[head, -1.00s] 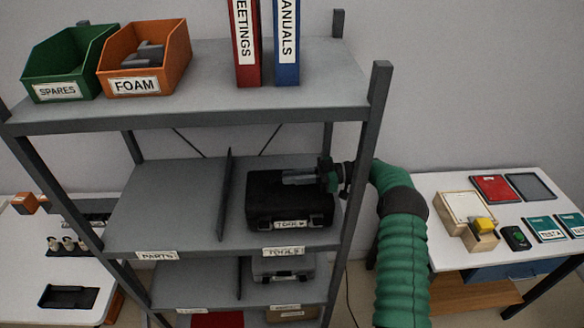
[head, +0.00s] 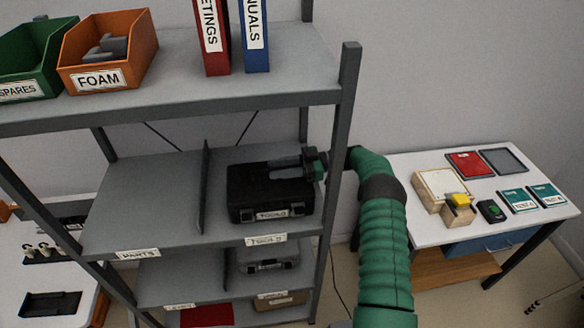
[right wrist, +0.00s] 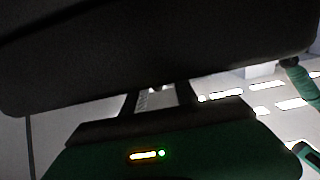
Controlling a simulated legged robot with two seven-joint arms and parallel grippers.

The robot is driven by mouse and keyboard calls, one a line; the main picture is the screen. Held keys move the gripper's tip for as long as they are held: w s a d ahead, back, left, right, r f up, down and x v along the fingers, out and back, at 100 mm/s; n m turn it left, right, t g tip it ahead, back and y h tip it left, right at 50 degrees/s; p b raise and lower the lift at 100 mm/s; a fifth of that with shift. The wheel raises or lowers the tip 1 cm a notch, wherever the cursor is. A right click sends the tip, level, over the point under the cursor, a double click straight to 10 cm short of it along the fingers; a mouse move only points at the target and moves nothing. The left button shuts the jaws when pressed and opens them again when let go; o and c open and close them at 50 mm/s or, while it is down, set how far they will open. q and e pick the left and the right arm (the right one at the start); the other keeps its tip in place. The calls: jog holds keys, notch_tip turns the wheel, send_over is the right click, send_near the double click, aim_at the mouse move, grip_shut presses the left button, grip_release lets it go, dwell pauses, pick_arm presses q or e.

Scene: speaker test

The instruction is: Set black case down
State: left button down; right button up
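The black case (head: 270,196) with a white label on its front is on the middle shelf (head: 140,215), right of the upright divider (head: 203,185). My right gripper (head: 288,163) comes in from the right, with its grey fingers along the top of the case. In the right wrist view, the dark case (right wrist: 160,50) fills the upper part, and my right gripper's two fingers (right wrist: 158,98) run up to it with a gap between them. Their tips are hidden, so I cannot tell whether they grip it. Whether the case rests fully on the shelf is unclear. My left gripper is out of view.
A rack post (head: 338,150) stands close left of my right arm. The upper shelf holds a green bin (head: 35,60), an orange bin (head: 110,52) and two binders. A grey case (head: 265,255) is below. The shelf left of the divider is clear. A table (head: 400,165) stands right.

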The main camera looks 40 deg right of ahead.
jog(key=b+v, duration=0.2)
jog(key=v, duration=0.2)
jog(key=b+v, duration=0.1)
jog(key=v, duration=0.4)
jog(key=shift+d+f+b, duration=0.3)
jog(key=shift+b, duration=0.05)
jog(key=shift+s+d+r, duration=0.2)
jog(key=shift+r, duration=0.05)
